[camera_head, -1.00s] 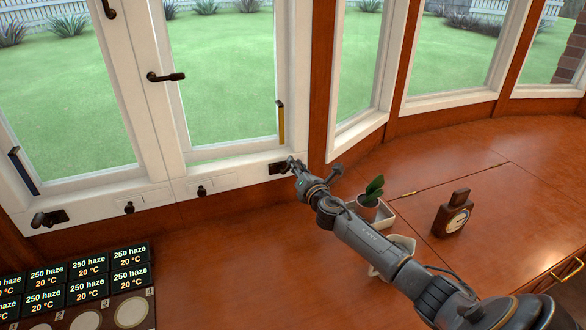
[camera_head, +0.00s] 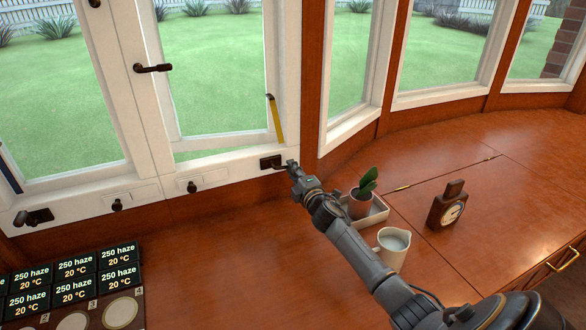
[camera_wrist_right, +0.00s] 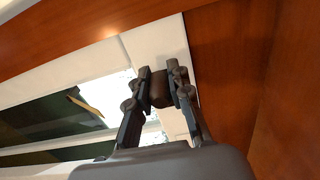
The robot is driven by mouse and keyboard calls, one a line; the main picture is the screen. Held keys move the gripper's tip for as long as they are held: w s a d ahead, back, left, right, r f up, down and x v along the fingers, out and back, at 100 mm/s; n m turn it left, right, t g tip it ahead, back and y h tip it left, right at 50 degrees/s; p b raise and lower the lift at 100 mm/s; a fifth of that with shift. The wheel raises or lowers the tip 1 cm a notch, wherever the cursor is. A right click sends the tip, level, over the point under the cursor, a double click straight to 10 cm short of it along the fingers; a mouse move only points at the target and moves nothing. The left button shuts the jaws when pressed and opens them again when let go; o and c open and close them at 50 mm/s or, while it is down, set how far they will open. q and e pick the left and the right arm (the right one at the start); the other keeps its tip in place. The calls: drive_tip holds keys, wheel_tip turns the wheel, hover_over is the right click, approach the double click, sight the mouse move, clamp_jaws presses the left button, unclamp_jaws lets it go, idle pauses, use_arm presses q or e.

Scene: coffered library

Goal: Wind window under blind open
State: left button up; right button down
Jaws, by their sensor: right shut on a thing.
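The window sash (camera_head: 215,75) in the white frame stands slightly ajar, with a thin wedge of lawn showing under its lower rail. A yellow strip (camera_head: 276,120) hangs at its right edge, tilted. The dark winder (camera_head: 270,162) is on the sill at the window's lower right. My right gripper (camera_head: 292,166) is at the winder's handle. In the right wrist view its fingers (camera_wrist_right: 165,85) are closed around a dark knob (camera_wrist_right: 161,90). The blind named in the task cannot be made out. My left gripper is not in view.
A plant pot on a tray (camera_head: 378,212) and a white jug (camera_head: 392,246) stand close beside my right arm. The wooden top between is clear.

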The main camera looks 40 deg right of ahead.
drive_tip(key=f+m, duration=0.1)
drive_tip(key=m, duration=0.2)
drive_tip(key=shift+a+f+m, duration=0.2)
drive_tip(key=shift+f+m, duration=0.15)
drive_tip(key=shift+m, duration=0.05)
drive_tip(key=w+a+f+m+p, duration=0.2)
drive_tip(key=a+m+p, duration=0.4)
drive_tip(key=m, duration=1.3)
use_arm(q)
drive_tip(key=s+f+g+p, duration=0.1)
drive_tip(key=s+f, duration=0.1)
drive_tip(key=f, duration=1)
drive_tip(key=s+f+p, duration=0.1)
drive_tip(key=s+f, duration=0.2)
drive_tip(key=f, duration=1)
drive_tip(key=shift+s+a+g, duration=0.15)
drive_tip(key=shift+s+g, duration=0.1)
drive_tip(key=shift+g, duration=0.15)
use_arm(e)
wheel_tip(320, 180, up, 9)
drive_tip(key=a+m, duration=0.1)
drive_tip(key=m, duration=2)
drive_tip(key=shift+a+f, duration=0.2)
drive_tip(key=shift+a, duration=0.15)
